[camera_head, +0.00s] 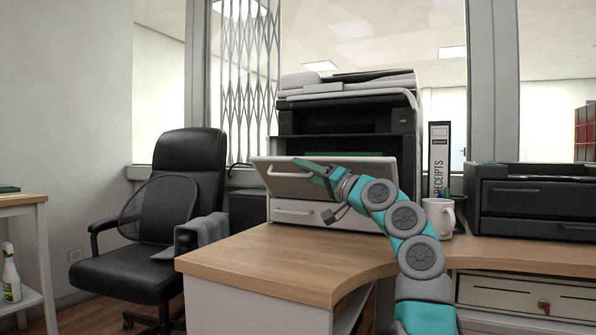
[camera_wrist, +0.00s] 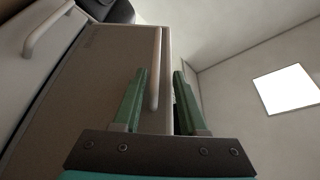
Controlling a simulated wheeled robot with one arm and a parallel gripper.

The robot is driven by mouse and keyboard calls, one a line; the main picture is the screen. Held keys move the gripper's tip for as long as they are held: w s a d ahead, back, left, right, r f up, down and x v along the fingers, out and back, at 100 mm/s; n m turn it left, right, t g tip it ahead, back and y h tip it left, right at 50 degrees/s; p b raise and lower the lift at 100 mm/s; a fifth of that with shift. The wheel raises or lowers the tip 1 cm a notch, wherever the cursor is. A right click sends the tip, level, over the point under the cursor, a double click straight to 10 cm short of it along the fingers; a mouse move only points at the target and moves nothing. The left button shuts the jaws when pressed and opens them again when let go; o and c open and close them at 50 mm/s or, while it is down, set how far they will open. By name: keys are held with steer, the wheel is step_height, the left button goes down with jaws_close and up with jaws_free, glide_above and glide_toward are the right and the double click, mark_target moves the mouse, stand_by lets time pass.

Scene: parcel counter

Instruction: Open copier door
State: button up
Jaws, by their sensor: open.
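The grey copier (camera_head: 345,110) stands on the wooden counter. Its light grey door (camera_head: 375,172) is tilted outward from the body and looks partly open, with a pale drawer front below it. The door handle (camera_head: 288,174) is a light bar on the door's front. My gripper (camera_head: 312,168) is at the handle, in front of the door. In the wrist view my open gripper (camera_wrist: 160,74) has the bar handle (camera_wrist: 156,60) between its green fingers, closer to the left one. The door's face (camera_wrist: 85,95) fills much of that view. Part of the door is hidden behind my arm.
A white mug (camera_head: 438,214) and a receipts binder (camera_head: 439,150) stand right of the copier. A black printer-like unit (camera_head: 535,200) is farther right. A black office chair (camera_head: 150,250) stands left. The counter front (camera_head: 270,255) is bare.

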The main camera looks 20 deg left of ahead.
steer(key=shift+v, duration=0.8)
steer(key=shift+s+d+f, duration=0.2)
steer(key=shift+s+d, duration=0.05)
steer(key=shift+d, duration=0.3)
steer(key=w+v, duration=0.1)
steer(key=v, duration=0.8)
steer(key=shift+f, duration=0.3)
steer(key=shift+d, duration=0.1)
